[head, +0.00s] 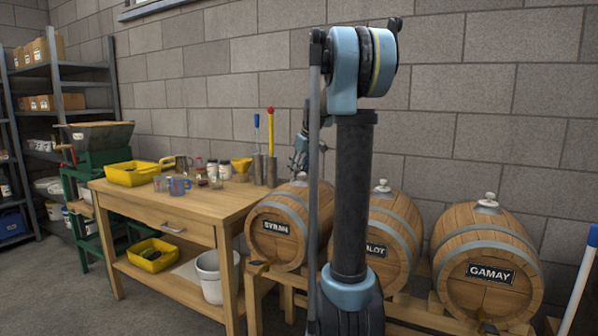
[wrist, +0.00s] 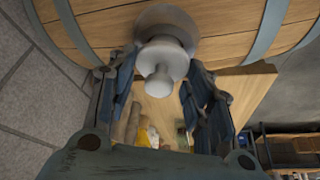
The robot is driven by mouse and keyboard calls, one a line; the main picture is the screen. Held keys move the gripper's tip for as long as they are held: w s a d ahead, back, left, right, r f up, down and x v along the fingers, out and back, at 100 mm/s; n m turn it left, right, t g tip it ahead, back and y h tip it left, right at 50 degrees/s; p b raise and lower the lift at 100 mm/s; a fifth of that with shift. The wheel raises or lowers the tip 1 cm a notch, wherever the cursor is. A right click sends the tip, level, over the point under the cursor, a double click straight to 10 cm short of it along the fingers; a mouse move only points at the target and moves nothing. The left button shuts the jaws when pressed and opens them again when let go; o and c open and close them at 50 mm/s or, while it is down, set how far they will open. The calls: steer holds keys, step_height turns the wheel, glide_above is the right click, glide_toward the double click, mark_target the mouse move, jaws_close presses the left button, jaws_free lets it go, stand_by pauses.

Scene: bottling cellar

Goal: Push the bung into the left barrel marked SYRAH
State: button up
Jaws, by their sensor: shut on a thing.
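The SYRAH barrel (head: 272,243) is the leftmost of three wooden barrels, with a black name plate on its end. Its curved side fills the top of the wrist view (wrist: 225,50). The pale bung (wrist: 163,66) is at the pale collar (wrist: 167,20) on the barrel's top, its knob pointing toward my wrist. I cannot tell how deep it sits. My gripper (wrist: 160,95) is shut on the bung, a finger on each side. In the head view my gripper (head: 299,158) is above the barrel top, partly hidden by my arm.
The MERLOT barrel, its plate partly hidden, and the GAMAY barrel (head: 487,255) stand to the right with pale bungs on top. A wooden workbench (head: 150,203) stands left with a yellow tray (head: 138,173), jars and tall tools. A block wall rises close behind.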

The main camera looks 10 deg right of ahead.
steer(key=shift+f, duration=0.55)
stand_by(0.4)
steer(key=o, duration=1.1)
steer(key=shift+o, duration=0.7)
steer(key=o, duration=0.4)
steer(key=shift+c, duration=0.2)
steer(key=shift+r, duration=4)
